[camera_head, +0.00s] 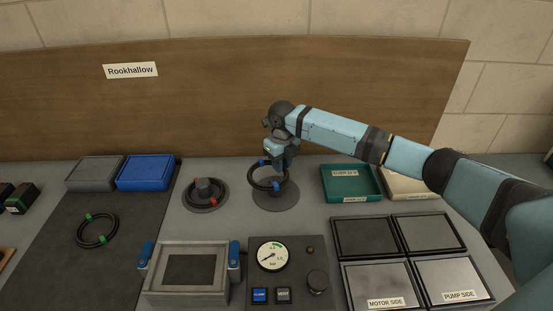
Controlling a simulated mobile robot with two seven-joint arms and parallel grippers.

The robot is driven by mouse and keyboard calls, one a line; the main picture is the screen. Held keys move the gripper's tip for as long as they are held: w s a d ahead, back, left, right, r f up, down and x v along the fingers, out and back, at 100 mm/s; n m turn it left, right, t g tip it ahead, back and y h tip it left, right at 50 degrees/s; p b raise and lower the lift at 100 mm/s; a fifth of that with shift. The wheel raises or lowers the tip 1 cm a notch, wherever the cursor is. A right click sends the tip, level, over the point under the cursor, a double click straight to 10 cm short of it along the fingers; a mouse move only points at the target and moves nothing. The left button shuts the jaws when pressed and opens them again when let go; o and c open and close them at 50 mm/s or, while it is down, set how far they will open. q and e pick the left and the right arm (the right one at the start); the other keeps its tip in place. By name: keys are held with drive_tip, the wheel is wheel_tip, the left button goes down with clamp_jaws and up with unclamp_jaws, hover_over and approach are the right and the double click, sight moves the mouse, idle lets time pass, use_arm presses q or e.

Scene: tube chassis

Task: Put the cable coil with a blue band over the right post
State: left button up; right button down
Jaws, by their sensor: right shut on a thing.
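The black cable coil with a blue band (253,182) is held tilted in my right gripper (284,161), which is shut on its upper right part. Blue shows at its top and lower right. The coil is over the round grey base of the right post (279,203). The gripper and coil largely hide that post, so I cannot tell whether the coil is around it or above it. The left post (204,185) stands to the left with a red-banded coil (190,200) lying around it. My left gripper is not in view.
A green-banded coil (80,233) lies on the dark mat (50,265). Grey (94,173) and blue (145,173) bins stand behind it. A clamp frame (154,272) and gauge panel (255,278) are in front. A green tray (350,184) and several square plates (364,236) are on the right.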

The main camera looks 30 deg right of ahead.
sight(288, 185)
drive_tip(key=shift+s+d+f, duration=0.15)
drive_tip(key=shift+d, duration=0.4)
drive_tip(key=shift+s+d+f, duration=0.1)
drive_tip(key=shift+s+d, duration=0.05)
drive_tip(key=shift+d, duration=0.35)
drive_tip(key=shift+d+f, duration=0.1)
drive_tip(key=shift+d, duration=0.05)
drive_tip(key=shift+f+b, duration=0.5)
wheel_tip(288, 185, down, 4)
drive_tip(key=b, duration=0.4)
drive_tip(key=shift+f, duration=0.25)
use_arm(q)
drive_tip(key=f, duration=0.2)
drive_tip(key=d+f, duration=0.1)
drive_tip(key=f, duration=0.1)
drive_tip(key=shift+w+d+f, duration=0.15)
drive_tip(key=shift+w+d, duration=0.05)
use_arm(e)
drive_tip(key=shift+f, duration=0.1)
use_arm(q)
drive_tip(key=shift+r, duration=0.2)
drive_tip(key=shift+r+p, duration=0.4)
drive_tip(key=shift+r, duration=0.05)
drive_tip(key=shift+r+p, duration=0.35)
